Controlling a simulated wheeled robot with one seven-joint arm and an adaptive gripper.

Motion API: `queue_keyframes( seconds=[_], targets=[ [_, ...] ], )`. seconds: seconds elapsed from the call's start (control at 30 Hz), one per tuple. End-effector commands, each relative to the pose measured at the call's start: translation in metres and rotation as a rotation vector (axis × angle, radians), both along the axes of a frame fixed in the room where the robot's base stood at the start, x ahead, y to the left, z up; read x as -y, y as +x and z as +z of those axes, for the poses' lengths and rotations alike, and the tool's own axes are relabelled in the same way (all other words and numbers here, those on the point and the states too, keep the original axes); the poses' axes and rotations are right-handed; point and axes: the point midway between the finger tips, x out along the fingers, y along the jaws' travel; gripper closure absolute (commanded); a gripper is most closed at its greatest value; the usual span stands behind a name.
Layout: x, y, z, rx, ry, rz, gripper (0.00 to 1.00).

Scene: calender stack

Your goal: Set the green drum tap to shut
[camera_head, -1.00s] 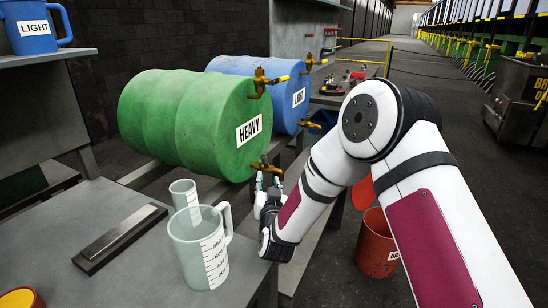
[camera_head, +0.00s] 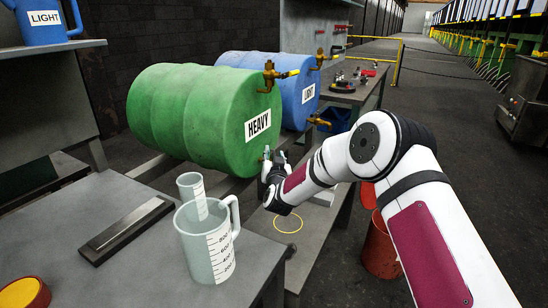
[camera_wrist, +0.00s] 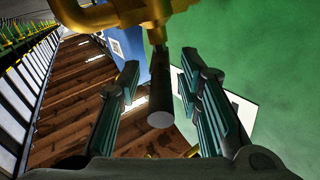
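The green drum (camera_head: 190,112), labelled HEAVY, lies on its side on a rack. Its upper brass fitting (camera_head: 270,76) has a yellow lever pointing right. My gripper (camera_head: 273,158) is at the low front of this drum and largely hides the lower brass tap there. In the wrist view, the tap's brass body (camera_wrist: 112,15) crosses the top. A dark rod with a grey round end (camera_wrist: 160,118) extends from it between the open fingers of my gripper (camera_wrist: 158,72). Gaps show on both sides of the rod. The tap's setting cannot be told.
A blue drum (camera_head: 298,97), labelled LIGHT, lies behind, with its own brass tap (camera_head: 318,121). A measuring jug (camera_head: 208,245) stands on the near bench (camera_head: 75,225). A yellow ring (camera_head: 288,224) marks the low shelf, and a red bucket (camera_head: 380,250) stands on the floor.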

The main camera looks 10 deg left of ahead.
Motion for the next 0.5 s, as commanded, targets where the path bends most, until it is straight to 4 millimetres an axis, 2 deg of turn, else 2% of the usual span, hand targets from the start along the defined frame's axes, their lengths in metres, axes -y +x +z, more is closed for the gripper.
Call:
queue_keyframes(
  seconds=[0.3,0.33,0.47,0.5],
  targets=[
    [-0.0005,0.0023,0.0002,0.0,0.0,0.0,0.67],
    [-0.0005,0.0023,0.0002,0.0,0.0,0.0,0.72],
    [-0.0006,0.0022,0.0003,0.0,0.0,0.0,1.0],
    [-0.0006,0.0022,0.0003,0.0,0.0,0.0,1.0]
  ],
)
